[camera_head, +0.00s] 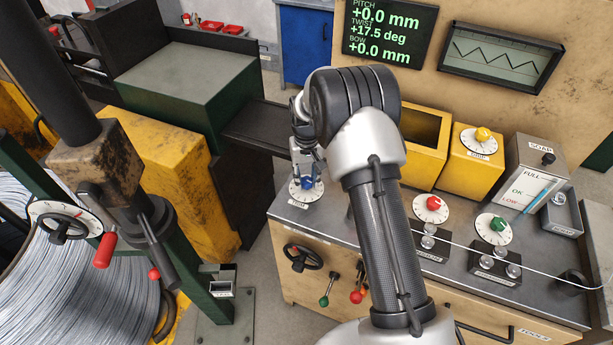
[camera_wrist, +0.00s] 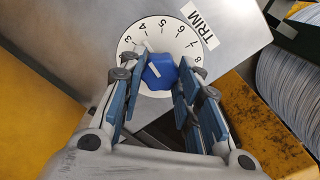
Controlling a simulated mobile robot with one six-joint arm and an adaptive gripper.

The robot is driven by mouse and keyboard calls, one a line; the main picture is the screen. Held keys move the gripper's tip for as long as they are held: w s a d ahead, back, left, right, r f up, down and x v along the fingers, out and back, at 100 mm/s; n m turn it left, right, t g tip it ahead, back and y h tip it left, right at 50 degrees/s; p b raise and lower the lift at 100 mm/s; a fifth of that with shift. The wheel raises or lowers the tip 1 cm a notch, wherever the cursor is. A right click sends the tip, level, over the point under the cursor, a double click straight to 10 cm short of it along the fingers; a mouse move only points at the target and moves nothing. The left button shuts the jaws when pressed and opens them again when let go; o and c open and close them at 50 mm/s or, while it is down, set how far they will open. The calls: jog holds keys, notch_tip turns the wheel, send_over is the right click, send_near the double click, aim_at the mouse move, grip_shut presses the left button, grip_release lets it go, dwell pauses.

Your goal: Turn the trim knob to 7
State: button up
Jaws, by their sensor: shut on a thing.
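The trim knob (camera_wrist: 161,74) is blue, with a white pointer line, on a white round dial (camera_wrist: 186,47) marked TRIM. Its pointer appears to be aimed near the 4; the 7 lies farther right on the dial. My gripper (camera_wrist: 161,82) is over the dial with its fingers on both sides of the knob, shut on it. In the head view the blue knob (camera_head: 307,183) shows at the bench's left corner under my gripper (camera_head: 307,170), and part of its dial is hidden.
A red knob (camera_head: 433,203), a green knob (camera_head: 498,224) and a yellow knob (camera_head: 483,134) have dials to the right. A wire crosses the roller blocks (camera_head: 429,243). A handwheel (camera_head: 303,257) is on the bench front. The display (camera_head: 390,30) reads twist +17.5 deg.

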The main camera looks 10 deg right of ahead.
jog(key=m, duration=0.4)
jog(key=shift+m, duration=0.3)
jog(key=m, duration=0.4)
jog(key=shift+m, duration=0.3)
jog(key=m, duration=0.4)
jog(key=shift+m, duration=2.1)
jog(key=o, duration=1.1)
jog(key=shift+r, duration=0.15)
